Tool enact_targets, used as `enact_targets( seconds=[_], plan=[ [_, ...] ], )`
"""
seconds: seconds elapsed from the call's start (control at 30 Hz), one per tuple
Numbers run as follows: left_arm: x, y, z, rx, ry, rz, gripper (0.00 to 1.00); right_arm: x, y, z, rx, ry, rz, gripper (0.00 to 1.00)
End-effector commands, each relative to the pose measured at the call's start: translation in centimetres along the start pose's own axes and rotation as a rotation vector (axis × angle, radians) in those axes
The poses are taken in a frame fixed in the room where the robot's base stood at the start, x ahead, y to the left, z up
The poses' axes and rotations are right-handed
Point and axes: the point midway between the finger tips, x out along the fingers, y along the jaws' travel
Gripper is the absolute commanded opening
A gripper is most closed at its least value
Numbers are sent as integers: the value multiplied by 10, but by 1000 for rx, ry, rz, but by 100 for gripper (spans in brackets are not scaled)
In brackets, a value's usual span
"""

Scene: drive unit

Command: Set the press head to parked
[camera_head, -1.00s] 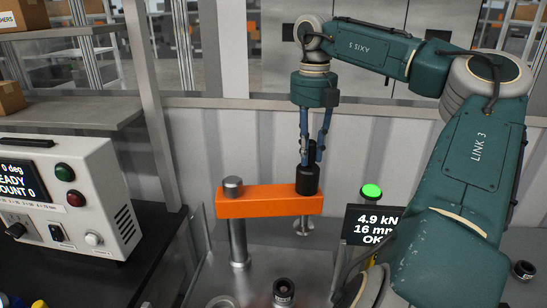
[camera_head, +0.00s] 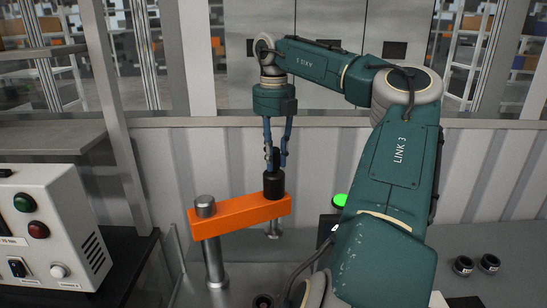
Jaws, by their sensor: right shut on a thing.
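The press head is an orange bar (camera_head: 240,214) set on a grey steel post (camera_head: 214,262) with a round cap at its left end. A black cylindrical handle (camera_head: 273,186) stands upright on its right end. The bar points to the right and slightly away from me. My right gripper (camera_head: 275,163) reaches down from above, shut on the top of the black handle. The bar's base and the dark fixture (camera_head: 263,301) below are partly cut off or hidden by my right arm. My left gripper is out of view.
A white control box (camera_head: 62,232) with green and red buttons stands at the left. A green lamp (camera_head: 340,200) glows just behind my right arm. Two small dark round parts (camera_head: 463,266) (camera_head: 489,263) lie at the right. A corrugated grey wall (camera_head: 180,150) closes off the back.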

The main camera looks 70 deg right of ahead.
Motion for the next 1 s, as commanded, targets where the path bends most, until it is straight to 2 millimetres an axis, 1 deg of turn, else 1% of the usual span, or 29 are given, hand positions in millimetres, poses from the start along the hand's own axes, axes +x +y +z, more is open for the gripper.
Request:
enact_targets(
  seconds=[0.03,0.07,0.1,0.13,0.33,0.4,0.53,0.67,0.8,1.0],
  plan=[
    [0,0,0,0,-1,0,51,-4,0,3,3,-14,6,26],
    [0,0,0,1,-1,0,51,-4,0,3,3,-15,6,32],
    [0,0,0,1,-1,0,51,-4,1,3,2,-14,6,40],
    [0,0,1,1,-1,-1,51,-4,1,3,2,-13,6,42],
    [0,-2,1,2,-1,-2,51,-2,0,2,0,-8,4,42],
    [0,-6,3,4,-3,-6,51,-2,0,1,0,-7,3,42],
    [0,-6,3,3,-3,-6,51,-11,0,2,2,-7,0,42],
    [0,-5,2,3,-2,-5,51,-33,0,2,3,-8,0,42],
    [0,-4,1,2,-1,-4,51,-64,0,3,5,-10,-1,42],
    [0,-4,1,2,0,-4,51,-101,1,2,3,-10,2,42]
  ],
)
